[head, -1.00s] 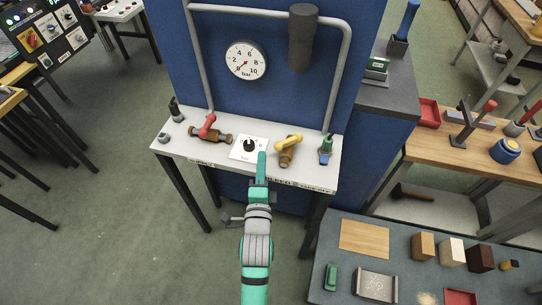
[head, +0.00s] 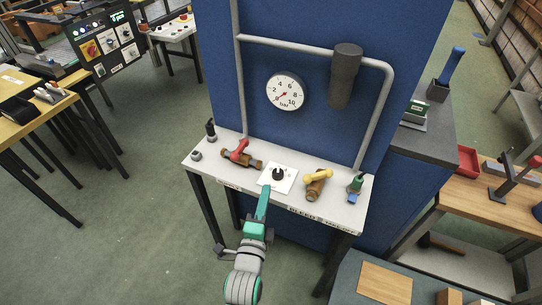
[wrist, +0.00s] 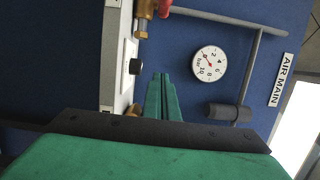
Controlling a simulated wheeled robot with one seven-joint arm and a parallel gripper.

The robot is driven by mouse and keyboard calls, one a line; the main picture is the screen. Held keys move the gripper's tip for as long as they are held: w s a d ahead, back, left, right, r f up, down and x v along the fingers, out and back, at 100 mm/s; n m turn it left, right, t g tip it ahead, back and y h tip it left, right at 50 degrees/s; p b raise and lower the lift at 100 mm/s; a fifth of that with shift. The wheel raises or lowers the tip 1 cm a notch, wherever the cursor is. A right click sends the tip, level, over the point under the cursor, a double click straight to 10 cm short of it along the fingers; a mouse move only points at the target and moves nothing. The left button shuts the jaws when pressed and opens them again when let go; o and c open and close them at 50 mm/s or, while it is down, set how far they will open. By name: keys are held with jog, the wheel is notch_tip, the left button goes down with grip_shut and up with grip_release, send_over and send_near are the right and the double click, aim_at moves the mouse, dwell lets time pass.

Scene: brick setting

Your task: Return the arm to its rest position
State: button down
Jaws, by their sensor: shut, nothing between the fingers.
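My gripper (head: 266,190) is in front of the small light table (head: 225,163), its fingertips near the front edge by the white plate with the black knob (head: 278,174). In the wrist view the two green fingers (wrist: 161,95) lie together with nothing between them. My arm reaches up from the bottom of the head view, with its lower part out of the picture. In the wrist view the black knob (wrist: 134,67) is just left of the fingertips, apart from them.
A red-handled valve (head: 240,152), a yellow-handled valve (head: 317,183) and a green-and-blue fitting (head: 355,187) stand on the table. A blue panel (head: 310,130) with a gauge (head: 285,92) and grey pipe rises behind. A grey bench is at lower right. Floor at left is open.

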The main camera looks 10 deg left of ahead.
jog(key=s+d+f+n, duration=0.1)
jog(key=s+f+n, duration=0.2)
jog(key=s, duration=0.6)
jog(key=s+d+f+n+g, duration=0.1)
jog(key=s+f+n, duration=0.2)
jog(key=s+n, duration=0.3)
jog(key=s+d+f+n+g+y, duration=0.1)
jog(key=s+f+n, duration=0.2)
jog(key=s, duration=0.9)
jog(key=shift+s+f+n, duration=0.2)
jog(key=shift+f+n, duration=0.2)
jog(key=shift+n, duration=0.5)
jog(key=c, duration=2.5)
grip_release()
jog(key=s+d+r+n, duration=0.1)
jog(key=s+d+n, duration=0.2)
jog(key=s, duration=0.3)
jog(key=shift+n+g+y, duration=0.3)
jog(key=shift+n, duration=0.6)
jog(key=o, duration=0.7)
jog(key=shift+s+d+r, duration=0.15)
jog(key=shift+s+d, duration=0.1)
jog(key=shift+s, duration=0.05)
jog(key=shift+o, duration=0.2)
